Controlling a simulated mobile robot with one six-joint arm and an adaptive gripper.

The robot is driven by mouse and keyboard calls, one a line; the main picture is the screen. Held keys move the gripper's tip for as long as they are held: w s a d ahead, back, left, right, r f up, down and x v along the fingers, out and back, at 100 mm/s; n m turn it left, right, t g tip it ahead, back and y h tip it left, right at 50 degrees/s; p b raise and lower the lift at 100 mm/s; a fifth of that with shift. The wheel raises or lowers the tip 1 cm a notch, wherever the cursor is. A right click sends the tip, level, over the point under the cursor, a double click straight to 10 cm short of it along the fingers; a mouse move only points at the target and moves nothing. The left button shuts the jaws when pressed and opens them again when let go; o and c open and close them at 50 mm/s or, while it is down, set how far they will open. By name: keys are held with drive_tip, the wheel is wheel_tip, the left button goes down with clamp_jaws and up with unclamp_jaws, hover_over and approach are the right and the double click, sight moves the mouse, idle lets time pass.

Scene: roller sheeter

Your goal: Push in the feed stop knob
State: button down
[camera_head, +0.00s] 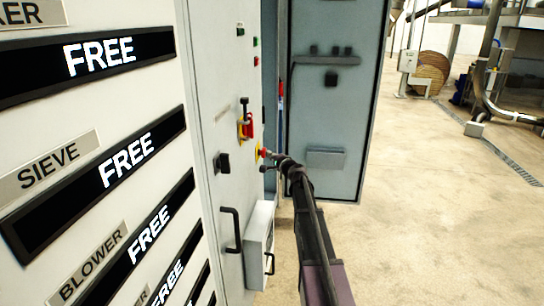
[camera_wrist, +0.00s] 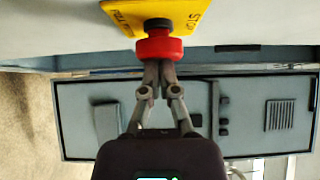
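The feed stop knob is a red mushroom button (camera_wrist: 160,48) on a short dark stem in front of a yellow plate (camera_wrist: 186,12). The knob also shows small in the head view (camera_head: 263,153), on the grey cabinet door. My gripper (camera_wrist: 158,66) is shut, with its fingertips together right at the outer face of the knob. They look to be touching it, and nothing shows held between them. In the head view my gripper (camera_head: 271,156) partly hides the knob.
A red and yellow rotary switch (camera_head: 246,127) sits above the knob, and a black switch (camera_head: 222,163) to its left. A black door handle (camera_head: 230,230) and a grey box (camera_head: 259,245) are below. An open cabinet door (camera_head: 326,110) stands beyond. Floor to the right is clear.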

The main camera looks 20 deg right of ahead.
drive_tip(key=shift+w+a+y, duration=0.25)
drive_tip(key=shift+a+y, duration=0.05)
drive_tip(key=shift+a, duration=0.1)
drive_tip(key=d+v, duration=0.3)
drive_tip(key=v, duration=1)
drive_tip(key=shift+d, duration=0.2)
drive_tip(key=shift+r, duration=0.1)
